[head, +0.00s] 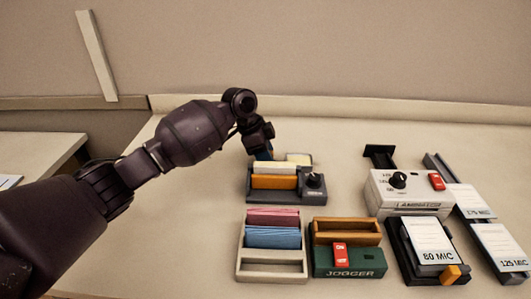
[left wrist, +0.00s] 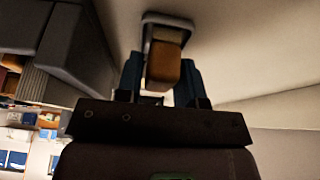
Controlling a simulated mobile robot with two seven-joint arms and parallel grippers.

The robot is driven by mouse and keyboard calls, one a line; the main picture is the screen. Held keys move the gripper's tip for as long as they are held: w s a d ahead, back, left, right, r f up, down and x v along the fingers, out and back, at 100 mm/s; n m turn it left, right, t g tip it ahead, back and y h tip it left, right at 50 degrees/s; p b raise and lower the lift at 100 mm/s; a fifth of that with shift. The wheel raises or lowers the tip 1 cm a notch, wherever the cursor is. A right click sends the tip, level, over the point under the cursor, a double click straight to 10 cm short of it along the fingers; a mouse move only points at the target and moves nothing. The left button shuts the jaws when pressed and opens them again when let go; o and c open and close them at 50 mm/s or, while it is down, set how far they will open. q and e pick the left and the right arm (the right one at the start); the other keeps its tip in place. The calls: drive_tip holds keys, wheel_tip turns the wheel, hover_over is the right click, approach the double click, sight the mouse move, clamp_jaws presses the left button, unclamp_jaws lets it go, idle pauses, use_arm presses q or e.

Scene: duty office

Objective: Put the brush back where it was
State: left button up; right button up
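In the left wrist view a brown block, which looks like the brush (left wrist: 164,68), sits between the two blue fingers of my left gripper (left wrist: 160,78). The fingers press close on both sides with no clear gap. A grey rim (left wrist: 165,18) frames its far end. In the head view my left gripper (head: 263,153) reaches down just behind a grey unit with a black knob (head: 314,190); the brush is hidden there. A small cream piece (head: 298,158) shows just right of the fingers. My right gripper is in neither view.
An orange block (head: 274,182) lies in the grey unit. In front stand a pale tray (head: 272,278) with pink and blue card stacks and a green jogger (head: 350,262). A white machine (head: 408,188) and labelled film slabs stand right. The back strip of table is mostly clear.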

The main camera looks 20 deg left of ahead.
use_arm(q)
drive_tip(key=shift+o, duration=1.4)
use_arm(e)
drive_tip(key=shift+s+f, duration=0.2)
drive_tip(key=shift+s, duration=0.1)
use_arm(q)
drive_tip(key=shift+r, duration=0.15)
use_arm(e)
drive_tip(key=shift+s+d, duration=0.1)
use_arm(q)
drive_tip(key=p+v, duration=0.2)
drive_tip(key=v, duration=1)
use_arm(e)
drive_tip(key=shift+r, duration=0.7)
use_arm(q)
drive_tip(key=shift+r, duration=0.1)
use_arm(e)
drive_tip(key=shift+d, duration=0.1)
